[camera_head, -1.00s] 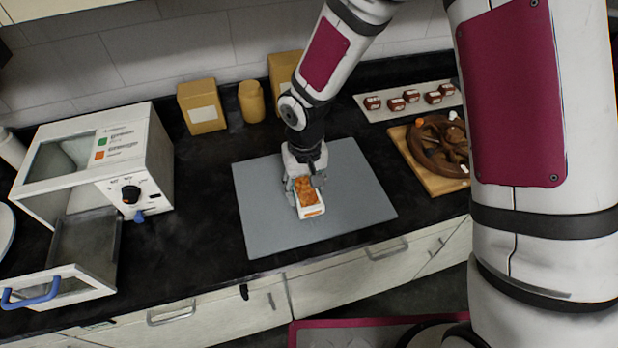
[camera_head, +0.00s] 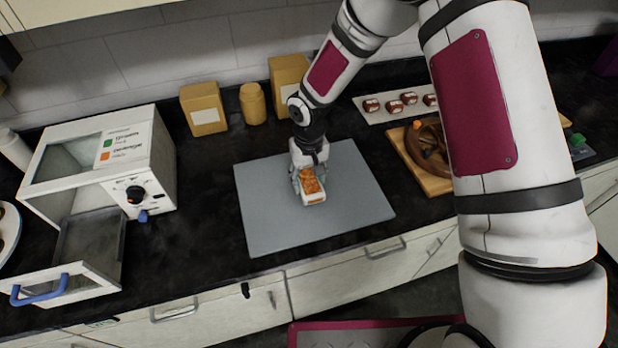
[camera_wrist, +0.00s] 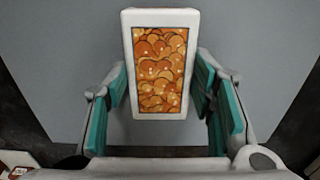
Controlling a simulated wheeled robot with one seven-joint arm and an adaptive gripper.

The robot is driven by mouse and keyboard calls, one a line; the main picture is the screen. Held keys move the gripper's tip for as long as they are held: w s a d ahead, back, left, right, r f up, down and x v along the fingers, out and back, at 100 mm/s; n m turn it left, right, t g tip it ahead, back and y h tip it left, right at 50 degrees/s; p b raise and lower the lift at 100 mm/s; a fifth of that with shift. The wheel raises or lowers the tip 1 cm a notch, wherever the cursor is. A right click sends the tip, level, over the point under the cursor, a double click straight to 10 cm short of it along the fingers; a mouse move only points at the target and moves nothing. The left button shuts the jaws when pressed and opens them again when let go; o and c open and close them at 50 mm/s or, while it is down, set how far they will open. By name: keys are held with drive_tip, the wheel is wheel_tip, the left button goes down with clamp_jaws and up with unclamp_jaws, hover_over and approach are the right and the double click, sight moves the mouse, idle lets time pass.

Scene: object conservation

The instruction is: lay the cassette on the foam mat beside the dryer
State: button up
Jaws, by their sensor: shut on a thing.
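The cassette (camera_head: 312,183) is a small white block with an orange-patterned top, over the middle of the grey foam mat (camera_head: 268,215). In the wrist view the cassette (camera_wrist: 160,72) lies lengthwise between the teal finger pads, its far end beyond them. My gripper (camera_head: 309,176) is shut on it, pointing down; in the wrist view the fingers (camera_wrist: 160,100) flank its near end. I cannot tell whether the cassette touches the mat. The dryer (camera_head: 163,165) is a white box at the left with a dark knob and an open drawer (camera_head: 88,275) with a blue handle.
Tan containers (camera_head: 205,108) stand at the back wall. A white strip with brown pieces (camera_head: 410,98) and a wooden board (camera_head: 435,185) with a dark brown ring lie right of the mat, partly hidden by my arm. The mat around the cassette is bare.

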drive_tip(key=shift+f, duration=0.1)
drive_tip(key=o, duration=1.3)
